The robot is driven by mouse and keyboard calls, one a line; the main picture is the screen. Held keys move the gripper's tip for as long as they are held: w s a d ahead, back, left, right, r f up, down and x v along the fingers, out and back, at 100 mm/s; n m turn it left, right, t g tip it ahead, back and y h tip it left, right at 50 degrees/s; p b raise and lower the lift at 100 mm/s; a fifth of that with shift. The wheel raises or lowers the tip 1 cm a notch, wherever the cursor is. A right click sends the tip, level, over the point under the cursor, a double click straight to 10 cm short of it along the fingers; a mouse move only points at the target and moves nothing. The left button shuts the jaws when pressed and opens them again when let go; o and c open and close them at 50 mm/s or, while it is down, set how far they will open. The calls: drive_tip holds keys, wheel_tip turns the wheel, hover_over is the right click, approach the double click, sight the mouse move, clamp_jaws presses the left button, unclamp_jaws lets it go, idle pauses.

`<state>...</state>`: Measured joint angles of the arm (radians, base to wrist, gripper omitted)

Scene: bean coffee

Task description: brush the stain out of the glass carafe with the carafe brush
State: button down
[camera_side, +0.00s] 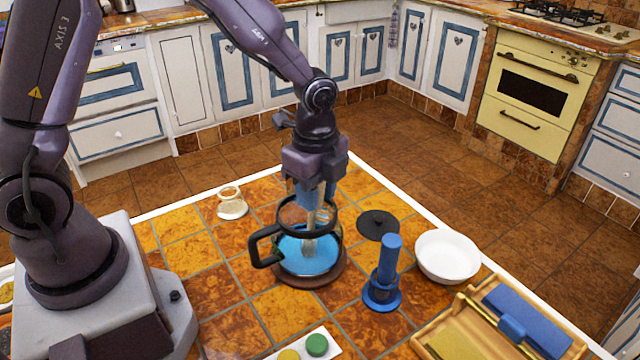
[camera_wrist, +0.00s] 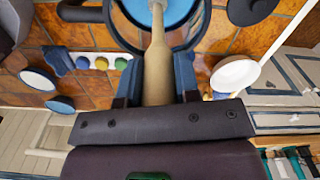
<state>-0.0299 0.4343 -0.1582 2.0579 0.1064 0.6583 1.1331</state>
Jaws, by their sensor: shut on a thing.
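The glass carafe (camera_side: 281,262) stands upright on a round brown base (camera_side: 330,278), its black handle toward the left. Something blue shows in its bottom. My gripper (camera_side: 317,196) is above the carafe mouth, shut on the carafe brush (camera_side: 311,222), which points down into the carafe. In the wrist view the brush's pale handle (camera_wrist: 157,72) runs between the blue fingers of my gripper (camera_wrist: 157,85) into the carafe ring (camera_wrist: 190,42). The brush's lower end is hard to make out through the glass. I cannot tell the stain apart from the blue.
A dark round disc (camera_side: 378,224), a blue plunger-like thing (camera_side: 384,278) and a white bowl (camera_side: 448,256) stand to the right. A small glass cup (camera_side: 232,205) is at the back left. A wooden tray (camera_side: 455,310) and a panel with coloured buttons (camera_side: 312,348) lie in front.

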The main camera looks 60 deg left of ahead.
drive_tip(key=shift+s+d, duration=0.15)
drive_tip(key=shift+s, duration=0.15)
drive_tip(key=shift+s+a, duration=1.25)
drive_tip(key=shift+a, duration=0.65)
drive_tip(key=shift+w+d, duration=0.65)
drive_tip(key=shift+d, duration=0.3)
drive_tip(key=shift+w+d, duration=0.65)
drive_tip(key=shift+d, duration=0.3)
drive_tip(key=shift+a, duration=0.1)
drive_tip(key=shift+s+a, duration=0.65)
drive_tip(key=shift+a, duration=0.25)
drive_tip(key=shift+s+a, duration=0.6)
drive_tip(key=shift+a, duration=0.25)
drive_tip(key=shift+w+d, duration=0.65)
drive_tip(key=shift+d, duration=0.3)
drive_tip(key=shift+w+d, duration=0.6)
drive_tip(key=shift+d, duration=0.3)
drive_tip(key=shift+a, duration=1.4)
